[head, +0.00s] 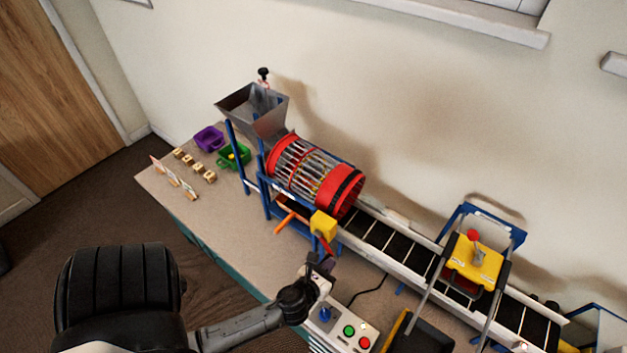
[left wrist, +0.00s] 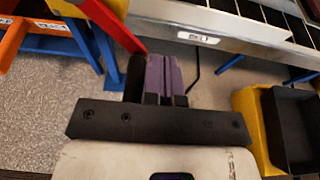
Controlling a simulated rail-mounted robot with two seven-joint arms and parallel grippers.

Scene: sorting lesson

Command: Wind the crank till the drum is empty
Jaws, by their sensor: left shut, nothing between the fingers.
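The drum (head: 313,176) has red ends and a cage of metal bars and lies tilted in a blue frame. Small coloured bits show between its bars, but I cannot tell how many. Below it, a yellow box (head: 323,225) carries the red crank arm (head: 325,243), which also shows in the left wrist view (left wrist: 116,26). My left gripper (head: 324,263) is at the crank's low end. In the left wrist view its purple-padded fingers (left wrist: 165,77) are shut together and empty, with the crank's dark grip (left wrist: 135,77) just beside them. My right gripper is out of view.
A metal hopper (head: 253,108) stands above the drum's left end. A conveyor belt (head: 395,248) runs down right under a yellow-topped unit (head: 474,261). A button box (head: 342,328) and a black bin (head: 424,338) stand in front. Purple (head: 208,138) and green (head: 235,156) bins sit left.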

